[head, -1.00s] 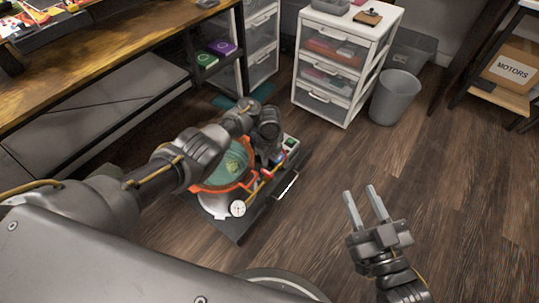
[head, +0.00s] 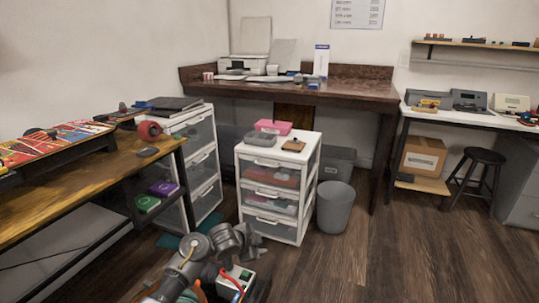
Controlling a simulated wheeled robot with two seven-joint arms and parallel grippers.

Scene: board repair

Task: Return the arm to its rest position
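My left arm (head: 184,270) comes in at the bottom of the head view, dark grey and bent at the wrist. My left gripper (head: 246,243) is at the end of it, low in front of the white drawer cart. Its fingers are too small and covered to tell open from shut. I see nothing clearly held in it. My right arm and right gripper are out of view.
A white drawer cart (head: 272,233) stands just beyond my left gripper, with a grey bin (head: 334,208) beside it. A wooden workbench (head: 80,185) is at left. The floor at right (head: 420,255) is clear.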

